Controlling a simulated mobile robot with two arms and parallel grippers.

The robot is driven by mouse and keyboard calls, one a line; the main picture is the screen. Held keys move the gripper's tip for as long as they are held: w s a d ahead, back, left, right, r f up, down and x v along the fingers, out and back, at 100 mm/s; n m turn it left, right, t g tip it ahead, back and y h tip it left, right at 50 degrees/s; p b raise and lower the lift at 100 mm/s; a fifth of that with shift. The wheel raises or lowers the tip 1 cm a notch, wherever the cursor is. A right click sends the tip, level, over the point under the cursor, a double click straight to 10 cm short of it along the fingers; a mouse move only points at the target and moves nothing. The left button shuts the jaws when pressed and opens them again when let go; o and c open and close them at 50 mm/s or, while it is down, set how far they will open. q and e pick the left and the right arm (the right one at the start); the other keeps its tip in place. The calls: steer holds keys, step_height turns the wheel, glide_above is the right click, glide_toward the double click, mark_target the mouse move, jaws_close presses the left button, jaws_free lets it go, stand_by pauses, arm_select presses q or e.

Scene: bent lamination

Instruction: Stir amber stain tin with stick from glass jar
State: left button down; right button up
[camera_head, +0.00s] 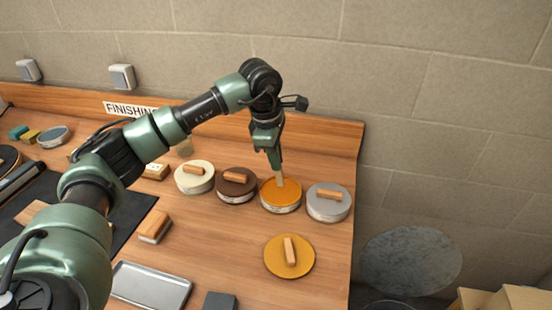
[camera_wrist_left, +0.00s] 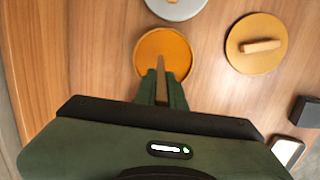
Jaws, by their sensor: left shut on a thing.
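The open amber stain tin (camera_head: 288,197) stands in the row of tins near the table's back right. It also shows in the left wrist view (camera_wrist_left: 162,45), full of orange stain. My left gripper (camera_head: 274,160) is above it, shut on a wooden stick (camera_wrist_left: 161,82). The stick's lower end (camera_head: 280,180) reaches down into the amber tin; its tip is hidden in the stain. The amber lid (camera_head: 276,262), with a wooden handle, lies on the table in front of the tin. The glass jar (camera_head: 185,147) is partly hidden behind my left arm. My right gripper is out of view.
Lidded cream (camera_head: 194,185), brown (camera_head: 236,192) and grey (camera_head: 328,210) tins flank the amber one. A metal tray (camera_head: 150,287), a wood-topped block (camera_head: 154,227) and a dark block (camera_head: 220,301) lie nearer. The table's right edge is just beyond the grey tin.

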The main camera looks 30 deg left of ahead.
arm_select(q)
steer(key=shift+r+p, duration=1.65)
steer(key=shift+r, duration=0.9)
